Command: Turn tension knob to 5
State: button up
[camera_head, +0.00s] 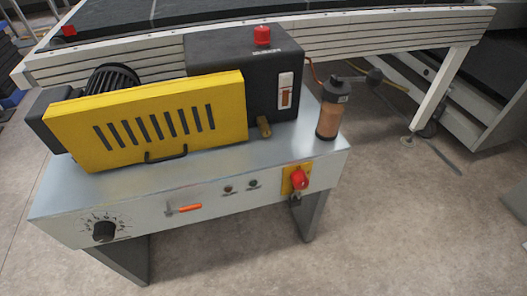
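A black round knob (104,231), which looks like the tension knob, sits at the left end of the silver front panel (215,209). A dial scale with small marks surrounds the knob. The marks are too small to read, and I cannot tell which one the knob points to. My gripper is not in view.
The same panel carries an orange-handled lever (188,208), two small buttons (240,186) and a red switch (300,179) on a yellow plate. Above are a yellow slotted cover (160,120) and a cylinder (331,108). A conveyor (350,26) stands behind. Floor (400,235) in front is clear.

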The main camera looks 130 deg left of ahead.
aim_at(104, 232)
jog(key=u, duration=2.85)
jog(key=k, duration=1.5)
jog(key=u, duration=1.4)
jog(key=i, duration=0.85)
